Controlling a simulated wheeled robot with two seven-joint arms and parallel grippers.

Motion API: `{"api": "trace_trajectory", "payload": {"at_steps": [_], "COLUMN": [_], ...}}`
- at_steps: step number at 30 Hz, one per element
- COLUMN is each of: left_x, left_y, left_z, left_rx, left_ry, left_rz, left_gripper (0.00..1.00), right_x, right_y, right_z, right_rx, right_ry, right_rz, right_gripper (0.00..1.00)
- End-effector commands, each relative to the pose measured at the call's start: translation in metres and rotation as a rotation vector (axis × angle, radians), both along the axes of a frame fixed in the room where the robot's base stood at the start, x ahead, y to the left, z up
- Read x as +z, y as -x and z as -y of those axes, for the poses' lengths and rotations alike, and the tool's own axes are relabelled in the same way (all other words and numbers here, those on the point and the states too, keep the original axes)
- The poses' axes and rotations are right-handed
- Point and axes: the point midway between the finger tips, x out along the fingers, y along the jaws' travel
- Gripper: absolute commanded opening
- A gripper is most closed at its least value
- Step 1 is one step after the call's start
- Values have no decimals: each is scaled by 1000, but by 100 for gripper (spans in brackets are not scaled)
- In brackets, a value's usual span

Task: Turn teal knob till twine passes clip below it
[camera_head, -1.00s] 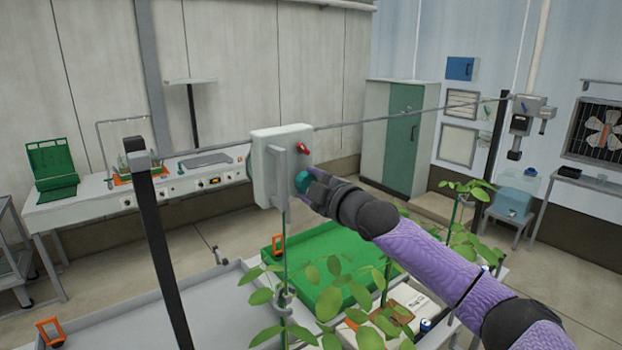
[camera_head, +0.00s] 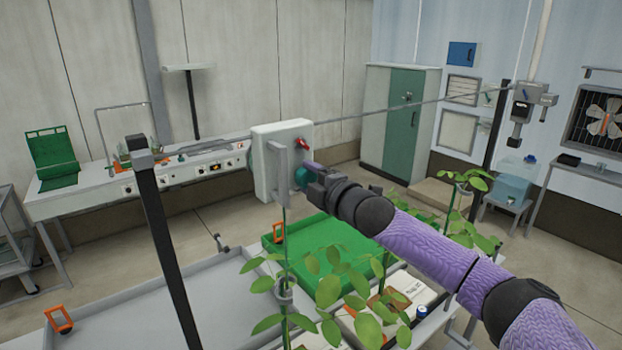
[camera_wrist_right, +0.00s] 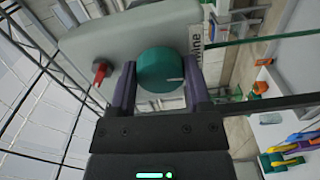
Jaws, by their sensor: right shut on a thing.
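The teal knob (camera_head: 301,177) sticks out of the right side of a pale box (camera_head: 268,160) hung on the overhead wire. My right gripper (camera_head: 310,180) is shut on the knob. The wrist view shows the knob (camera_wrist_right: 160,68) between the two fingers (camera_wrist_right: 160,84), with a pale mark on its face. Green twine (camera_head: 285,224) hangs straight down from the box. I cannot tell where the twine's lower end lies relative to the clip. My left gripper is out of view.
A red lever (camera_head: 302,144) sits on the box above the knob. Leafy plants (camera_head: 330,275) and a green tray (camera_head: 330,240) lie below my right arm. A dark post (camera_head: 160,230) stands at left. The grey tray (camera_head: 215,300) has clear room.

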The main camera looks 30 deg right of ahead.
Motion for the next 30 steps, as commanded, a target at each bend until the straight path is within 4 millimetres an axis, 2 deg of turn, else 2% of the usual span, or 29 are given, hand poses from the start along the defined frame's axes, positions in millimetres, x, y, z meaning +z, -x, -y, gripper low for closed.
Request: {"api": "trace_trajectory", "payload": {"at_steps": [5, 6, 10, 11, 19, 22, 26, 30], "left_x": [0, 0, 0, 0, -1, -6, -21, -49], "left_y": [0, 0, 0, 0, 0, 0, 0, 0], "left_z": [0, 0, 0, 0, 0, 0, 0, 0], "left_rx": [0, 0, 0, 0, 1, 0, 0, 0], "left_ry": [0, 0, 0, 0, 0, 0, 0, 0], "left_rz": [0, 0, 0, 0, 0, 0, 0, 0], "left_gripper": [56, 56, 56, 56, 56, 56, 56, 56], "right_x": [-1, -1, 0, 0, -1, -3, -7, -12], "right_y": [0, 0, 0, 0, 1, 7, 30, 65], "right_z": [0, 0, 0, 0, 0, 1, 3, 7], "right_rx": [0, 0, 0, 0, 0, 0, 0, -1], "right_ry": [-1, -1, -1, -1, -1, -2, 5, 6], "right_rz": [-1, -1, -1, -1, -1, -1, -4, -6], "right_gripper": [4, 67, 94, 98, 98, 98, 98, 98]}}
